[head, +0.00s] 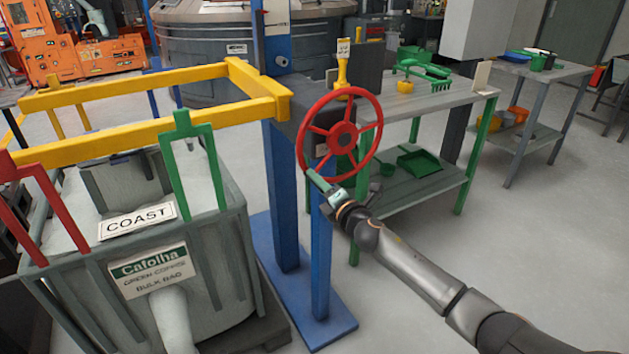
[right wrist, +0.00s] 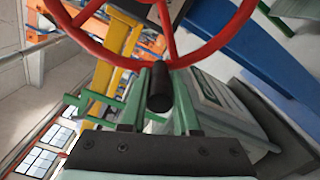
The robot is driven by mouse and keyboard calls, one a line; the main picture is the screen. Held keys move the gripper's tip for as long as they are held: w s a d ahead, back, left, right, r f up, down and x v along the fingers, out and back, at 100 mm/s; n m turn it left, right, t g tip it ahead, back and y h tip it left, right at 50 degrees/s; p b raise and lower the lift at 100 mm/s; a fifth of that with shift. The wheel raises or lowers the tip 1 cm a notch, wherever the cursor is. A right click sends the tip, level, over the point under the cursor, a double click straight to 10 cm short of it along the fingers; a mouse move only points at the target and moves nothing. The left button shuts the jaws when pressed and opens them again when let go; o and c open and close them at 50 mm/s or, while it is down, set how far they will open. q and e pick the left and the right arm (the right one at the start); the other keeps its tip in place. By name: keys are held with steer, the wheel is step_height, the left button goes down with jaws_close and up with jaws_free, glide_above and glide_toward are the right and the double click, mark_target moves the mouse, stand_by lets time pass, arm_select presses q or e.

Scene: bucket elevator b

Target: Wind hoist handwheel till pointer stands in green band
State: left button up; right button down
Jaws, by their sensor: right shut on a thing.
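The red handwheel (head: 342,137) stands upright on a grey housing on the blue hoist post. It also shows across the top of the right wrist view (right wrist: 170,58). My right gripper (head: 322,184) is at the wheel's lower left rim. It is shut on the wheel's black handle (right wrist: 160,88), which sits between its green fingers. A white plate (head: 276,18) is at the top of the blue post, cut by the picture edge. I cannot make out a pointer or a green band on it. My left gripper is not in view.
A yellow frame (head: 195,119) reaches left from the post above a grey bin (head: 235,255) with a "COAST" sign. A grey table (head: 440,98) with green tools stands behind the wheel on the right. The floor at right is clear.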

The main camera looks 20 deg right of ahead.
steer(key=d+f+n+b, duration=0.3)
steer(key=d+f+n, duration=0.1)
steer(key=n, duration=0.1)
steer(key=shift+d+f+b, duration=0.15)
steer(key=shift+f+b, duration=0.05)
steer(key=shift+b, duration=0.1)
stand_by(0.4)
steer(key=c, duration=0.7)
jaws_free()
steer(key=shift+w+d, duration=0.1)
steer(key=shift+d, duration=0.05)
steer(key=shift+o, duration=0.2)
steer(key=shift+r, duration=0.15)
steer(key=s, duration=1.2)
steer(key=shift+s+d+p, duration=0.25)
steer(key=shift+d+p, duration=0.1)
steer(key=shift+d, duration=0.05)
